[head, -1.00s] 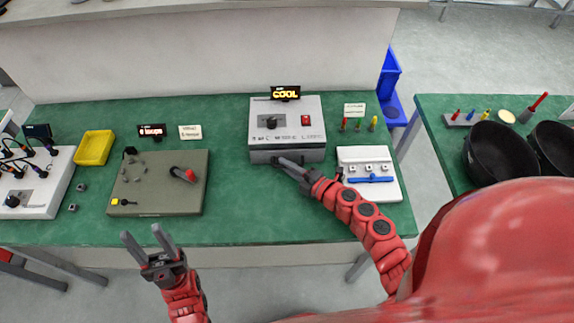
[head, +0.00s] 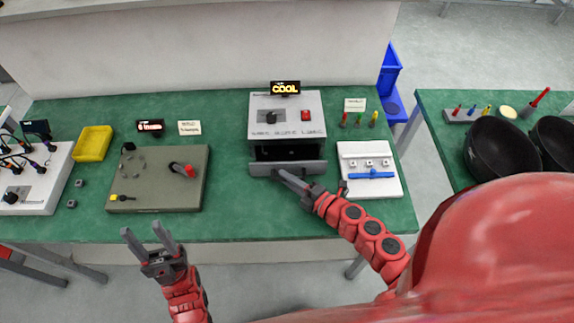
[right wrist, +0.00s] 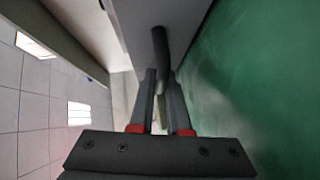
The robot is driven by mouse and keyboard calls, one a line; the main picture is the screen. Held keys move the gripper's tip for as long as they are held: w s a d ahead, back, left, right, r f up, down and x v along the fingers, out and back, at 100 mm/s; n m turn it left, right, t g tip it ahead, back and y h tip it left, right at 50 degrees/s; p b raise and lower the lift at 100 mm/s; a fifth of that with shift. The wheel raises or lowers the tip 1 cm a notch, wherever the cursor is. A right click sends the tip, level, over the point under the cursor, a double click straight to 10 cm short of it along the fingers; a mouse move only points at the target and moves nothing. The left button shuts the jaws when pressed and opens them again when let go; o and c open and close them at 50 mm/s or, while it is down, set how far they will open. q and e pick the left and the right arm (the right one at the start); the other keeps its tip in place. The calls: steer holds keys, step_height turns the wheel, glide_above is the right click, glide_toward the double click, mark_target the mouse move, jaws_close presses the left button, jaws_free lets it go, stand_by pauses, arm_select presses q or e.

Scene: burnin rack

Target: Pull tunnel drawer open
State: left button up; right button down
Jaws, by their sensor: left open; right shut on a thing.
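The tunnel unit (head: 287,122) is a light grey box on the green bench, with a dark knob, a red switch and a lit "COOL" display (head: 285,88) at its back. Its drawer (head: 314,167) is part way out at the front, with a dark gap behind the drawer front. My right gripper (head: 280,174) is shut on the drawer's handle, a dark bar (right wrist: 160,50) that also shows between the fingertips in the right wrist view. My left gripper (head: 148,240) is open and empty, in front of the bench's front edge.
A white panel (head: 384,188) with a blue bar lies close to the right. Black bowls (head: 500,150) stand on the right table. Bench before the drawer is clear.

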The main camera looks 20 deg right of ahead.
steer(key=s, duration=0.3)
steer(key=s+a, duration=0.1)
steer(key=s, duration=0.1)
steer(key=s+a, duration=0.1)
steer(key=s, duration=0.2)
steer(key=shift+s+a, duration=0.25)
steer(key=shift+s, duration=0.05)
steer(key=c, duration=1.2)
jaws_free()
steer(key=shift+o, duration=0.2)
